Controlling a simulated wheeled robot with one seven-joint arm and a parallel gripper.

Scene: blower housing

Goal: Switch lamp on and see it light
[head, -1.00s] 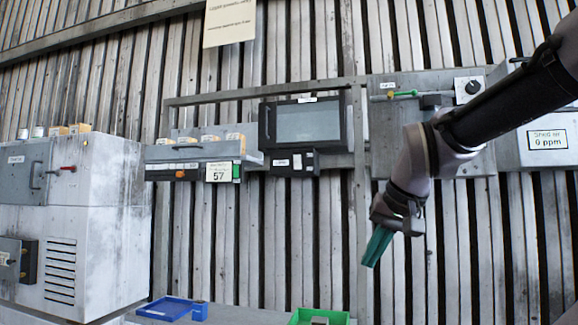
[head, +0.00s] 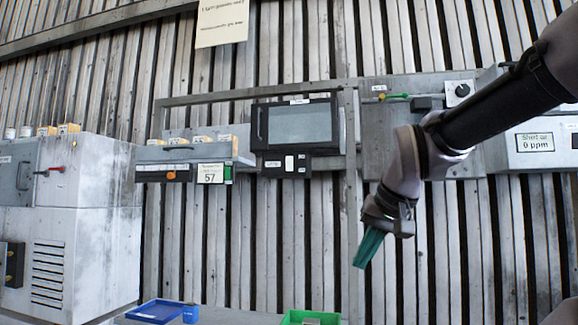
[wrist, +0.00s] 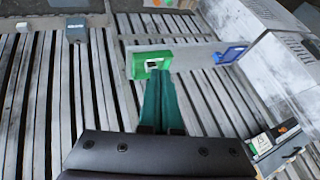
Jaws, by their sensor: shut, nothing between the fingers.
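I cannot make out a lamp with certainty, lit or unlit. A black switch box (head: 287,165) with small white parts sits under the dark-framed screen (head: 296,124) on the wall rail. To its left is a control strip (head: 180,172) with an orange button (head: 170,175) and a plate reading 57 (head: 211,173). My gripper (head: 366,250) has teal fingers, shut and empty, pointing down in front of the slatted wall, below and right of the screen. In the wrist view the shut fingers (wrist: 160,98) show over the floor side, apart from everything.
A grey cabinet (head: 85,225) with a red handle stands at left. A blue tray (head: 157,311) and a green bin (head: 311,318) are low in front. A panel with a black knob (head: 461,90) and a "0 ppm" display (head: 535,142) are at right, partly behind my arm.

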